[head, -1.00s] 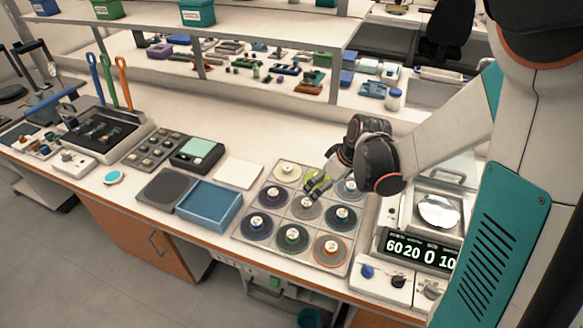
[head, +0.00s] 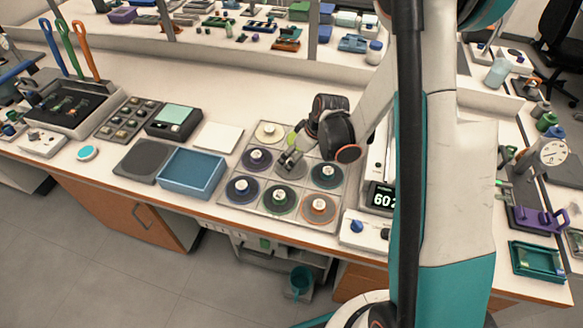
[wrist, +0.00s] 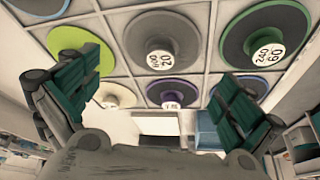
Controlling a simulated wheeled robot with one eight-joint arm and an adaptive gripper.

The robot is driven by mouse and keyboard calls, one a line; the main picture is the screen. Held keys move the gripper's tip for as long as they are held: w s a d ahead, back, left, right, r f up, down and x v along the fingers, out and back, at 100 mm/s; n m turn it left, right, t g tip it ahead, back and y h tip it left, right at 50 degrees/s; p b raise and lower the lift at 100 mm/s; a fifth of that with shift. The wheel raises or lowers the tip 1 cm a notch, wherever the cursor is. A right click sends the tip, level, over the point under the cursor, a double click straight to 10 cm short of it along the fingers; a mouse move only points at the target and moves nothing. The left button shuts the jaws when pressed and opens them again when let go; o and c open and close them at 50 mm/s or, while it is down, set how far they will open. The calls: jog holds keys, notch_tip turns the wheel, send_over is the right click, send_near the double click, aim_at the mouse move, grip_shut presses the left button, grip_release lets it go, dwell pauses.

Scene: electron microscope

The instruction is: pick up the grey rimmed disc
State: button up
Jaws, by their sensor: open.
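The grey rimmed disc (wrist: 147,34), with a pale labelled hub, sits in the middle cell of the gridded disc tray (head: 337,222). In the wrist view it lies between and beyond my gripper's two fingers. My gripper (wrist: 160,78) is open and empty, its green-padded fingers wide apart. In the head view my gripper (head: 291,157) is over the tray's middle cell and hides most of the grey disc. I cannot tell the exact height of the fingertips above it.
Around it in the tray are a lime disc (wrist: 77,38), a cream disc (head: 269,131), a purple-rimmed disc (head: 257,157), a green-rimmed disc (head: 281,199) and an orange disc (head: 318,208). A blue open box (head: 190,174) stands left of the tray; an instrument with a lit display (head: 381,197) stands right.

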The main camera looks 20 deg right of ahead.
jog(key=b+x, duration=0.2)
jog(key=x, duration=0.3)
jog(key=shift+s+f, duration=0.1)
jog(key=shift+f, duration=0.05)
jog(key=shift+c, duration=0.2)
jog(key=shift+s+d, duration=0.1)
jog(key=shift+s, duration=0.05)
jog(key=c, duration=1.9)
